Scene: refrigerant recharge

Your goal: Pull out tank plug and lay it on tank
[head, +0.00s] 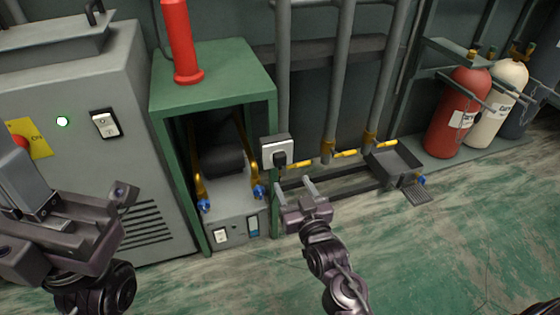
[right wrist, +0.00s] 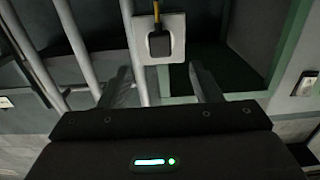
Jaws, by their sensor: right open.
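The black plug (head: 279,158) sits in a white wall socket (head: 268,150) beside the green frame. In the right wrist view the plug (right wrist: 159,44) is in the socket plate (right wrist: 177,22), with a yellow cord above it. My right gripper (head: 293,184) is open and empty, just below and in front of the plug. In the right wrist view its two fingers (right wrist: 163,76) stand apart below the plug, not touching it. A dark cylindrical tank (head: 222,160) lies on a grey unit inside the green frame. My left gripper (head: 76,190) is at the left, fingers apart and empty.
A red cylinder (head: 181,45) stands on the green frame (head: 235,65). A grey cabinet (head: 75,105) with switches is at the left. Gas bottles (head: 456,115) stand further right. The floor in front is clear.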

